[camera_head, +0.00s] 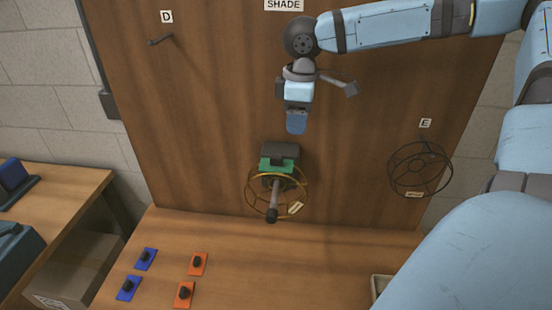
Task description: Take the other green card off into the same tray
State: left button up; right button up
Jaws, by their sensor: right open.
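A green card (291,164) with a dark block on it sits at the wooden board, at the base of a rod (273,200) that sticks out toward me. A gold wire shade frame (250,202) hangs around that rod, just below the card. My right gripper (296,124) points down, above the card and apart from it, with its jaws seen nearly edge-on; it is open and nothing shows in it. A pale tray (376,284) shows only by its rim at the lower right, mostly hidden by my right arm. My left gripper is out of view.
Two blue cards (138,266) and two orange cards (204,258), each with a black knob, lie at the table's front left. A black wire frame (393,173) hangs under label E. An empty peg (160,40) is under label D.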

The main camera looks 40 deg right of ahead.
notch_tip(320, 180, up, 5)
send_over(278, 157)
notch_tip(278, 157, down, 9)
jog(key=shift+f+p, duration=0.1)
jog(key=shift+p, duration=0.2)
notch_tip(278, 157, down, 4)
jog(key=shift+f+p, duration=0.15)
jog(key=shift+p, duration=0.2)
grip_shut()
